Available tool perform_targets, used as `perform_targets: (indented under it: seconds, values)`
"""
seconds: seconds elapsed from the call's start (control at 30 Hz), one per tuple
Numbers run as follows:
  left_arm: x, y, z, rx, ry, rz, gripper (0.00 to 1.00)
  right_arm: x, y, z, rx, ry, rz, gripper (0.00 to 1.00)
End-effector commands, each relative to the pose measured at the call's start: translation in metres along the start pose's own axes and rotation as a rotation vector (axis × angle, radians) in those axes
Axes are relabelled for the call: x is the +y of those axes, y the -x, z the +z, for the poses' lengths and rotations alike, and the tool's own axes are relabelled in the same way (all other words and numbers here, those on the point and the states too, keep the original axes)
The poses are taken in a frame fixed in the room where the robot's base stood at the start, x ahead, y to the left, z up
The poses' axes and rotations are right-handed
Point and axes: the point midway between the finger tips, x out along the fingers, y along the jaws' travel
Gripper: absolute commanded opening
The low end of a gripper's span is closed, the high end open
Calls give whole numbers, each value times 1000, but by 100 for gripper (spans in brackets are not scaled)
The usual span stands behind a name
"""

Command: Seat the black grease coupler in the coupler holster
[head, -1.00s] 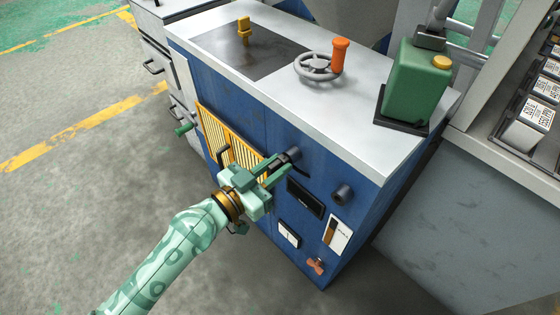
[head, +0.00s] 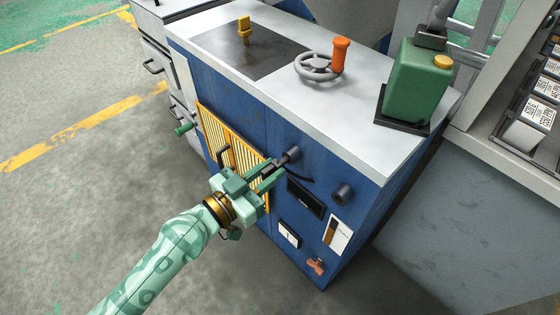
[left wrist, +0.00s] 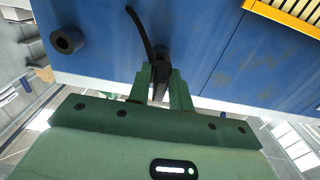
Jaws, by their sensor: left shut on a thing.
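My left gripper (head: 270,176) is at the blue front of the machine, shut on the black grease coupler (left wrist: 160,63). In the left wrist view the dark coupler is between the two green fingers, and a black hose runs up and left from it. In the head view the fingers mostly hide it. A dark round fitting (head: 292,153) is just beyond the fingertips; I cannot tell whether the coupler touches it. A second dark round socket (head: 342,194) is lower right, empty, and shows as an open ring in the left wrist view (left wrist: 67,40). Which is the holster is unclear.
A yellow grille (head: 218,138) with a dark handle is left of the gripper. A green can (head: 417,85) and a handwheel (head: 317,66) are on top.

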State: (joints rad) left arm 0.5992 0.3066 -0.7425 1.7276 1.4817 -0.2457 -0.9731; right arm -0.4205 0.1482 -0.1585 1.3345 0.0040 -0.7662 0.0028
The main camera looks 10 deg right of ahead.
Motion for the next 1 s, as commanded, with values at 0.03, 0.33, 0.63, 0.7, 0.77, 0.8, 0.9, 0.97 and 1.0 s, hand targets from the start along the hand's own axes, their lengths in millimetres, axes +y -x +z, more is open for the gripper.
perform_targets:
  seconds: [0.03, 0.33, 0.63, 0.7, 0.77, 0.8, 0.9, 0.97, 1.0]
  values:
    - [0, 3, 1, -1, 0, 0, 0, 0, 0, 0, -1, 0, -1, 46]
    - [0, 17, 1, -1, 0, 0, 0, -1, -2, 1, -3, 0, -2, 46]
    - [0, 31, 1, -1, 1, 0, 0, -2, -4, 2, -6, 0, -4, 46]
    - [0, 34, 0, -1, 0, 0, 0, -2, -4, 2, -7, 0, -5, 46]
    - [0, 35, 0, -1, 0, 1, 0, -2, -5, 2, -7, 1, -5, 46]
    - [0, 36, 0, -1, 0, 1, 0, -2, -5, 2, -7, 1, -5, 46]
    - [0, 36, 0, 0, 0, 1, 0, -2, -5, 2, -7, 1, -5, 46]
    - [0, 36, 0, 0, 0, 1, 0, -2, -5, 2, -7, 1, -5, 46]
    - [0, 36, 0, 0, 0, 1, 0, -2, -5, 2, -7, 1, -5, 46]
